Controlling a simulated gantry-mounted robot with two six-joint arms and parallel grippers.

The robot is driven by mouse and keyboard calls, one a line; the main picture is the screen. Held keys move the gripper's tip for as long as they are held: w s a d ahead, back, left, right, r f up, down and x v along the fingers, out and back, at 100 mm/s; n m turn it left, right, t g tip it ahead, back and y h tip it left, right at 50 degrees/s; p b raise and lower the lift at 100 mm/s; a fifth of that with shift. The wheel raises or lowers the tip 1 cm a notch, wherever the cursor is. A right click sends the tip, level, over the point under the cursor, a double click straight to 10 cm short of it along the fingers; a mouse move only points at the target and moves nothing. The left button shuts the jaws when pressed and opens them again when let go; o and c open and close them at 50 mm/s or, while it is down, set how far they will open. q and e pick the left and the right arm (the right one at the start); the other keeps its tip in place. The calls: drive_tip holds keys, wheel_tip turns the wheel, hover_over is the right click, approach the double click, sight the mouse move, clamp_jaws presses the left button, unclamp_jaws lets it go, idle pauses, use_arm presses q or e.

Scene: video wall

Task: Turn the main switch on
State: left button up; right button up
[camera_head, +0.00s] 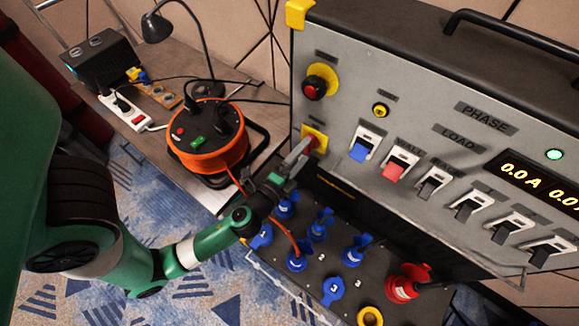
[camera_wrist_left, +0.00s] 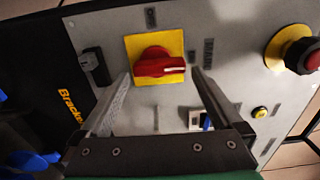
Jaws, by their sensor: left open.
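The main switch (camera_head: 318,137) is a red rotary knob on a yellow square plate, low on the left side of the grey panel. In the left wrist view the red knob (camera_wrist_left: 158,65) has its handle lying roughly level, its pale mark towards the right. My left gripper (camera_head: 300,155) is at the switch and partly hides it in the head view. Its jaws are open. In the left wrist view the two fingers (camera_wrist_left: 160,78) stand apart on either side of the knob, with visible gaps. Contact cannot be told. My right gripper is not in view.
A red emergency button (camera_head: 314,88) on a yellow collar is above the switch. Several rocker breakers, including a blue one (camera_head: 360,151), run to the right. Blue sockets (camera_head: 298,261) lie below. An orange cable reel (camera_head: 208,150) stands on the table at left.

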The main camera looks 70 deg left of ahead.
use_arm(q)
drive_tip(key=b+v, duration=0.1)
drive_tip(key=v, duration=0.8)
drive_tip(key=shift+s+b, duration=0.2)
drive_tip(key=shift+b, duration=0.2)
drive_tip(key=shift+d, duration=0.15)
